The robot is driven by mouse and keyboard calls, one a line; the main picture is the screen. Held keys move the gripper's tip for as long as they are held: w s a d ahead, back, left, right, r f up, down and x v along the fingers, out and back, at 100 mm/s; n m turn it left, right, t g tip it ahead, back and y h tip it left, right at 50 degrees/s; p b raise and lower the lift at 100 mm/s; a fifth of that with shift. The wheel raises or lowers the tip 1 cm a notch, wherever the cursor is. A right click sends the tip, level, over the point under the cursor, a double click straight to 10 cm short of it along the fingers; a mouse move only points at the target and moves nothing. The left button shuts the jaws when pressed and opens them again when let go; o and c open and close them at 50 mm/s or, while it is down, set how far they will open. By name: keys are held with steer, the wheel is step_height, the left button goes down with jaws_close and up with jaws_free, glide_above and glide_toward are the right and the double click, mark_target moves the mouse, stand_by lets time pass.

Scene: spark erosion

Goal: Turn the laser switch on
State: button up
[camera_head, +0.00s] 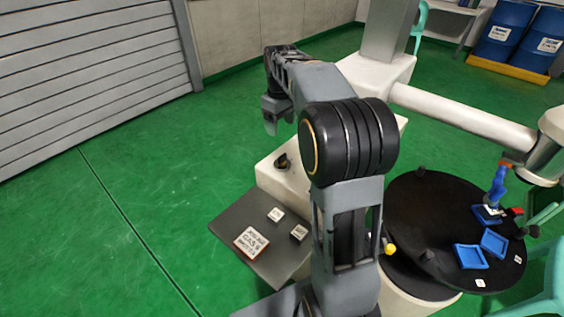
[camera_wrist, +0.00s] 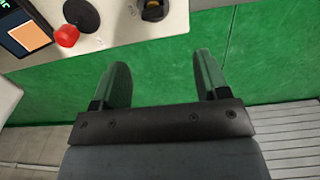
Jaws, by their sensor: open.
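A dark rotary switch (camera_head: 283,162) sits on the white machine top; I take it for the laser switch. In the wrist view a dark knob with yellow beneath it (camera_wrist: 153,9) shows at the top edge, partly cut off; its setting cannot be read. My gripper (camera_head: 279,122) hangs above and slightly left of the switch in the head view, apart from it. In the wrist view my gripper (camera_wrist: 160,68) has its two fingers wide apart with nothing between them, and the knob lies beyond the fingertips.
Beside the knob are a black disc (camera_wrist: 82,15), a red button (camera_wrist: 66,36) and a screen (camera_wrist: 27,33). A grey plate with labelled blocks (camera_head: 235,222) adjoins the machine. A round black table (camera_head: 410,205) with blue trays stands right. Green floor at left is clear.

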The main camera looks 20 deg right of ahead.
mark_target(282, 155)
steer(key=f, duration=0.5)
steer(key=w+f+b, duration=0.1)
steer(key=f, duration=0.4)
steer(key=d+f+b, duration=0.1)
steer(key=f, duration=0.4)
steer(key=shift+w, duration=0.15)
steer(key=shift+c, duration=0.2)
steer(key=shift+r, duration=0.1)
steer(key=c, duration=0.9)
